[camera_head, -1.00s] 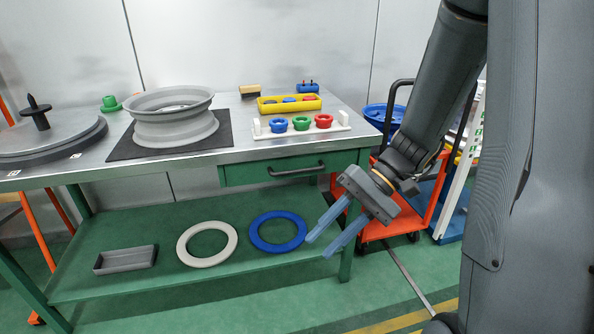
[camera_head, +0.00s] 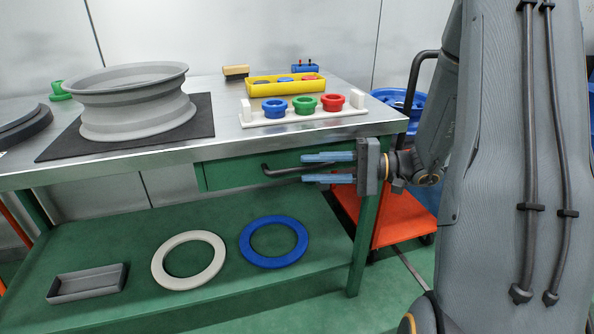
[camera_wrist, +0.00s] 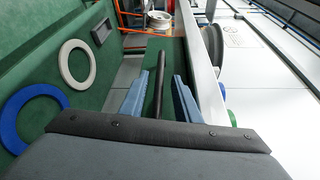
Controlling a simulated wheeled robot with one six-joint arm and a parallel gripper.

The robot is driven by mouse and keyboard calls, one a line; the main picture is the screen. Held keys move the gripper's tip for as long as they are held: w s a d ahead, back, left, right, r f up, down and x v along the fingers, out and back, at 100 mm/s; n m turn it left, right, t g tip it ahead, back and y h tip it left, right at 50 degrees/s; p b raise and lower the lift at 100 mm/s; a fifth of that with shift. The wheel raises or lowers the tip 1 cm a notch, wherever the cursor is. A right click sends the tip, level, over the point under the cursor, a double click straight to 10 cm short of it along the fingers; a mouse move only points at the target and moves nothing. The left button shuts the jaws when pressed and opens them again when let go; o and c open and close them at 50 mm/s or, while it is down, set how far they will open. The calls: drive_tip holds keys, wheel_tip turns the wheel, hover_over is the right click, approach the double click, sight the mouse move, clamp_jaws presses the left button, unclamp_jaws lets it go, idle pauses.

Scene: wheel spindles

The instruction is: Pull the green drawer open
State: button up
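The green drawer (camera_head: 229,174) sits under the right part of the metal tabletop, and its front looks flush with the frame. A dark bar handle (camera_head: 284,171) runs along its front. My gripper (camera_head: 304,168) is at the handle's right part, its blue fingers one above and one below the bar. In the wrist view the handle (camera_wrist: 160,80) runs between the two open fingers (camera_wrist: 157,92), with a gap visible on each side. The gripper is open and holds nothing. The fingers hide the handle's right end in the head view.
On the tabletop are a grey wheel rim (camera_head: 130,100) on a dark mat, a yellow tray (camera_head: 285,86) and a white rack (camera_head: 300,116) of coloured rings. Below lie a white ring (camera_head: 160,268) and a blue ring (camera_head: 246,247). An orange cart (camera_head: 405,222) stands right.

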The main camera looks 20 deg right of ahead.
sight(307, 169)
drive_tip(key=shift+x, duration=1.7)
